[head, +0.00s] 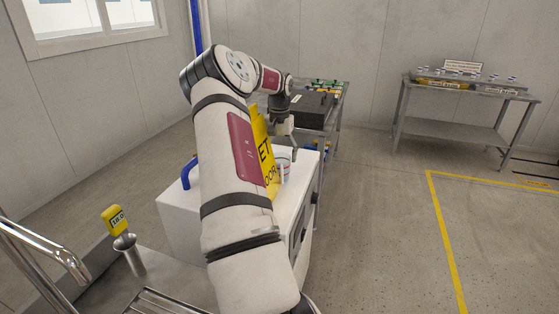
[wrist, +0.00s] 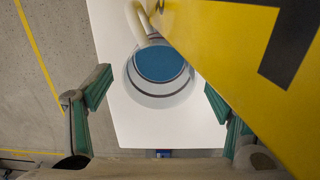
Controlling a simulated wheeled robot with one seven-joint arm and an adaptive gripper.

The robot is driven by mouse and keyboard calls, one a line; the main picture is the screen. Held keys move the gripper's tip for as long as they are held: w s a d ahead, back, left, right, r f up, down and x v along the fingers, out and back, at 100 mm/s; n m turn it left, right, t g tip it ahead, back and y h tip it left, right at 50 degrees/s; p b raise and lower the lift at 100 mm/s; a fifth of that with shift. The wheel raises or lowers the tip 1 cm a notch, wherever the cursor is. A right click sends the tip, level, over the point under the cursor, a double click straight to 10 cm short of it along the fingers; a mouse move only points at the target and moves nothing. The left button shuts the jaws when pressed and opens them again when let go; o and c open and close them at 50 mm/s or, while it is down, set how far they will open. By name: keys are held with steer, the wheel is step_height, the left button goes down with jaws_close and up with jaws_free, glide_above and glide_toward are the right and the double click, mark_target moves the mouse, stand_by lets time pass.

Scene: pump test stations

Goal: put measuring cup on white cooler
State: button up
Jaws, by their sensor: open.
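The measuring cup (wrist: 160,92) is seen from above in the wrist view, round and pale with a blue inside and a cream handle. It appears to stand on the white top of the white cooler (wrist: 112,125). In the head view the cup (head: 284,157) shows only in part beside my arm, at the far end of the cooler (head: 180,222). My gripper (wrist: 158,84) is open above the cup, with one green-padded finger on each side and gaps between the pads and the cup. In the head view my gripper (head: 284,140) is partly hidden.
A yellow sign (wrist: 225,60) with black letters stands close to the cup and covers the wrist view's right side. It also shows in the head view (head: 266,150). A bench with a black case (head: 312,110) stands behind.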

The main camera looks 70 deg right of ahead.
step_height(320, 180, up, 10)
stand_by(0.3)
steer(key=shift+f, duration=0.15)
stand_by(0.4)
